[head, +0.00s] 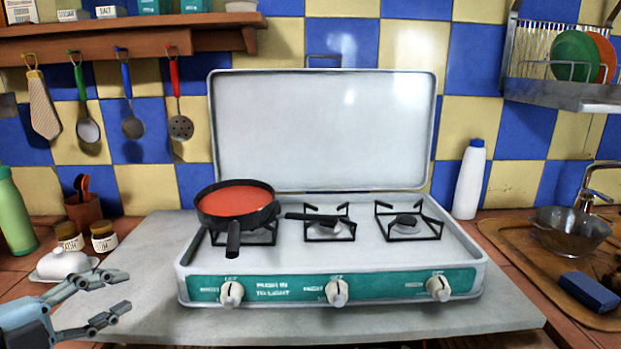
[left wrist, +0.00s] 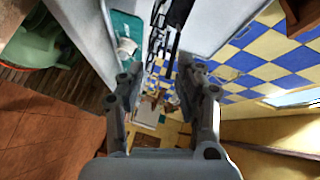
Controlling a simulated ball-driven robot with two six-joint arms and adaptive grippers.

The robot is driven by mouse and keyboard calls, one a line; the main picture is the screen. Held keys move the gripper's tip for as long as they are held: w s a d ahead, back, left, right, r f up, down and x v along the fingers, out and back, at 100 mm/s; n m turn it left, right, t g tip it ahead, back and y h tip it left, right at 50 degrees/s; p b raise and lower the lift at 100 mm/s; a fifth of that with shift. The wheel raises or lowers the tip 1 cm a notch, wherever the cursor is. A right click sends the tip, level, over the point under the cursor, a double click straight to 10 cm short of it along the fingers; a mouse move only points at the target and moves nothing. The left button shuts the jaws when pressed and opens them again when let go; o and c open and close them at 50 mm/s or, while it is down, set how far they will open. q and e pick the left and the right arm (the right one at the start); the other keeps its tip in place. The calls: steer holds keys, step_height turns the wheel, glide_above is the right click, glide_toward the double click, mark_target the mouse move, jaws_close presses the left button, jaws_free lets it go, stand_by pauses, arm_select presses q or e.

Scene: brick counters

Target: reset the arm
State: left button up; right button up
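My left gripper (head: 122,291) is at the lower left of the head view, over the grey slab in front of the white butter dish. Its two fingers are spread apart with nothing between them. In the left wrist view the same gripper (left wrist: 158,85) also shows its fingers apart and empty. It is clear of the stove (head: 330,262), to the left of it. My right gripper is not in the head view.
A black pan (head: 236,221) with red contents sits on the left burner. The butter dish (head: 66,263), two jars and a green bottle (head: 14,212) stand at left. A white bottle (head: 469,180) stands right of the stove. A blue sponge (head: 588,291) lies on the board.

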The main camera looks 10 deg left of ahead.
arm_select(q)
steer(key=s+d+f+n+g+y, duration=0.35)
steer(key=s+n+g, duration=0.25)
steer(key=s+n, duration=0.3)
steer(key=s+d+f+n+g+y, duration=0.3)
steer(key=s+d+n+g, duration=0.25)
steer(key=s+n, duration=0.35)
step_height(320, 180, down, 32)
steer(key=s+a+g+b, duration=0.2)
steer(key=a+b, duration=0.1)
steer(key=b, duration=0.2)
steer(key=s+f+n+b, duration=0.1)
steer(key=s+f+b, duration=0.1)
steer(key=s+f, duration=1.5)
steer(key=shift+s+a+g+b, duration=0.3)
steer(key=shift+a+g+b, duration=0.05)
steer(key=shift+a+g, duration=0.1)
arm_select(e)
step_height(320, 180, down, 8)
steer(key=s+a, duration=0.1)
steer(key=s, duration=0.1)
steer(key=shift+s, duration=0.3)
arm_select(q)
steer(key=shift+f, duration=0.1)
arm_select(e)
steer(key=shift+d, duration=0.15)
